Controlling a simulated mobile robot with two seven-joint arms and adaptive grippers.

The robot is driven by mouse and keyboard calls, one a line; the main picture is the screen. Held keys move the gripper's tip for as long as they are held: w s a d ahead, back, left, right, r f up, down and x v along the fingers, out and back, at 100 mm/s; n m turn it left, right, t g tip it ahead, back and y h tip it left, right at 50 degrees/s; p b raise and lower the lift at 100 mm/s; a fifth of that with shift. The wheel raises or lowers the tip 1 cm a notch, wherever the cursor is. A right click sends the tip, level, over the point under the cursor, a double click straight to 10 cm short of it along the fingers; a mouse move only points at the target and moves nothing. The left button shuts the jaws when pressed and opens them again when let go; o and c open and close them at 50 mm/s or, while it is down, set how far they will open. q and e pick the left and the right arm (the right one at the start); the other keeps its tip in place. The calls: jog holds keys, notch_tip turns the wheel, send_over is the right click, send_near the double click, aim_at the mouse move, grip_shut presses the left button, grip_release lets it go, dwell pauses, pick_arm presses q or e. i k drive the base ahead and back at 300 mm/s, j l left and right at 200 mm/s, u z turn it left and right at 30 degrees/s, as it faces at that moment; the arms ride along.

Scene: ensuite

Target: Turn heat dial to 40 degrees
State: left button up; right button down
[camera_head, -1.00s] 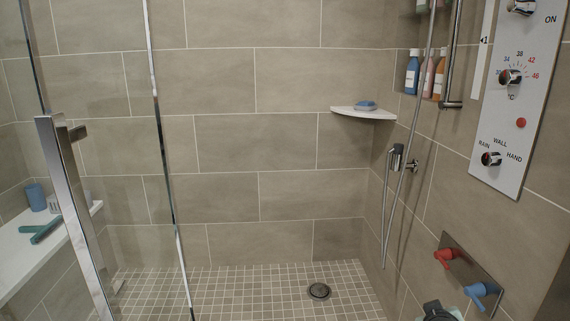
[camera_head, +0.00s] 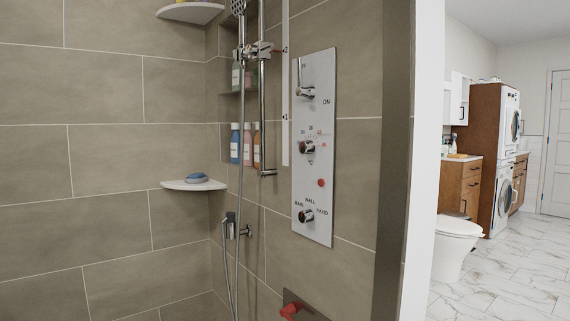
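The heat dial (camera_head: 307,147) is a small chrome knob in the middle of a pale control panel (camera_head: 325,215) on the tiled shower wall. Numbers in blue and red ring it, too small here to read its setting. Above it on the panel is a chrome lever (camera_head: 304,93) marked ON. Below it is a chrome selector knob (camera_head: 306,216) marked RAIN, WALL and HAND. A red button (camera_head: 321,183) sits between the two knobs. Neither of my grippers is in view.
A hand shower rail (camera_head: 262,110) and hose stand left of the panel. Bottles (camera_head: 247,145) fill a wall niche, and a corner shelf (camera_head: 193,184) holds blue soap. A red handle (camera_head: 290,311) juts out below. The wall ends at right, with a toilet (camera_head: 455,245) and open floor beyond.

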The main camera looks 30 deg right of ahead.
aim_at(306, 147)
jog(key=l+z, duration=0.2)
jog(key=z, duration=0.15)
jog(key=l+z, duration=0.15)
jog(key=z, duration=0.2)
jog(key=l+z, duration=0.2)
jog(key=z, duration=0.15)
